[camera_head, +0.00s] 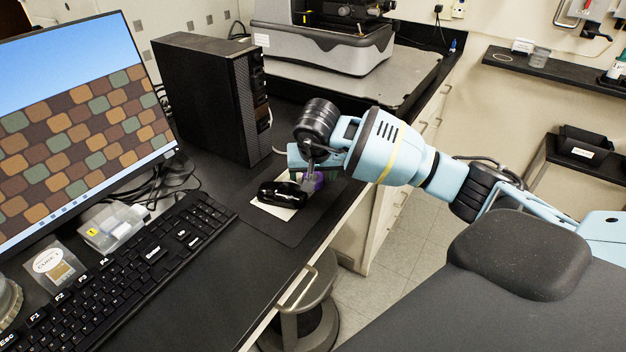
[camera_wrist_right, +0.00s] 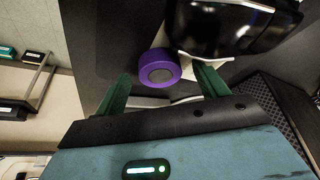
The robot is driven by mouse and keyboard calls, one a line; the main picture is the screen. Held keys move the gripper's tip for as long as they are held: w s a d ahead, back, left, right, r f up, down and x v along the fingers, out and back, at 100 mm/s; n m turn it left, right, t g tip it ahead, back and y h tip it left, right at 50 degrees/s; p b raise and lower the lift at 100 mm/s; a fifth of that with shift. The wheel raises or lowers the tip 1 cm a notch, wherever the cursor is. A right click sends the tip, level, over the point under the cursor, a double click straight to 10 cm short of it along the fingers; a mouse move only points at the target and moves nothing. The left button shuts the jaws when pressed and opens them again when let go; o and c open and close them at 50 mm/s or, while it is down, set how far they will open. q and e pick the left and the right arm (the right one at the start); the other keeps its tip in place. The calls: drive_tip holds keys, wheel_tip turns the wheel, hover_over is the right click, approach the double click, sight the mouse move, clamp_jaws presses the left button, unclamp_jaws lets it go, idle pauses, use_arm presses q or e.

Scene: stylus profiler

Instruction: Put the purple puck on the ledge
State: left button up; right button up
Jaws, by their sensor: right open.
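The purple puck (camera_wrist_right: 158,68) sits on the dark mat (camera_wrist_right: 100,20) beside a glossy black object, in front of my right gripper's fingertips in the right wrist view. In the head view the puck (camera_head: 318,181) is mostly hidden behind my right gripper (camera_head: 311,176). My right gripper (camera_wrist_right: 164,78) is open, with its two green fingers on either side of the puck's near edge; I cannot tell whether they touch it. A dark ledge (camera_head: 545,70) is fixed to the wall at the right. My left gripper is not in view.
A black mouse (camera_head: 281,192) lies on white paper close to the puck. The keyboard (camera_head: 140,262), monitor (camera_head: 85,115) and computer tower (camera_head: 205,95) fill the desk's left. The ledge holds a jar (camera_head: 539,55) and other items. A lower shelf (camera_head: 570,160) holds a black bin.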

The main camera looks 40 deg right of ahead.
drive_tip(key=c, duration=1.1)
drive_tip(key=shift+o, duration=0.2)
drive_tip(key=shift+r, duration=0.15)
drive_tip(key=shift+r, duration=0.5)
wheel_tip(320, 180, up, 3)
drive_tip(key=shift+w+f, duration=0.1)
drive_tip(key=shift+f, duration=0.1)
drive_tip(key=s+a, duration=0.3)
drive_tip(key=s, duration=0.1)
drive_tip(key=s+a, duration=0.3)
drive_tip(key=s, duration=0.1)
drive_tip(key=s+a+r+b, duration=0.1)
drive_tip(key=s+a, duration=0.2)
drive_tip(key=s, duration=0.2)
drive_tip(key=shift+s+a, duration=0.1)
drive_tip(key=shift+a, duration=0.1)
